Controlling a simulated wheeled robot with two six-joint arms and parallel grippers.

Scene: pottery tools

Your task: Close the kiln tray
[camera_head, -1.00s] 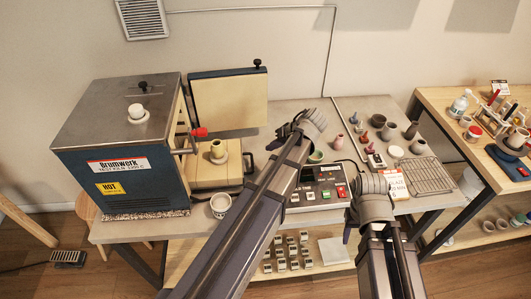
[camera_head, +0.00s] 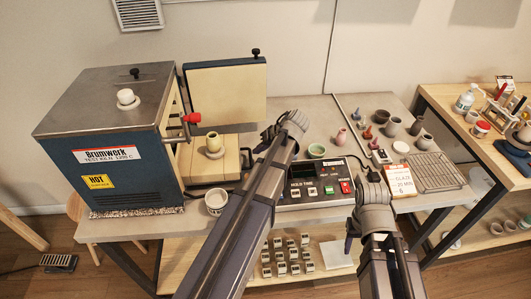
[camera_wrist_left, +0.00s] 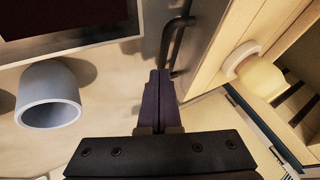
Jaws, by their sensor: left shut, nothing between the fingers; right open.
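The kiln tray (camera_head: 205,172) sticks out of the open front of the blue and grey kiln (camera_head: 124,160). It carries a cream pot (camera_head: 213,143), also seen in the left wrist view (camera_wrist_left: 260,78). The tray's dark bar handle (camera_head: 247,158) is on its outer face; it also shows in the left wrist view (camera_wrist_left: 176,45). My left gripper (camera_head: 261,146) is shut and empty, close beside the handle; its fingertips (camera_wrist_left: 160,75) look very near the handle, but I cannot tell whether they touch. My right gripper (camera_head: 349,243) is open and empty at the table's front edge.
The kiln door (camera_head: 226,92) stands open behind the tray. A pale cup (camera_head: 216,201) stands on the table in front of the tray. A controller box (camera_head: 316,181) and several small pots are to the right. A wire rack (camera_head: 430,172) lies farther right.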

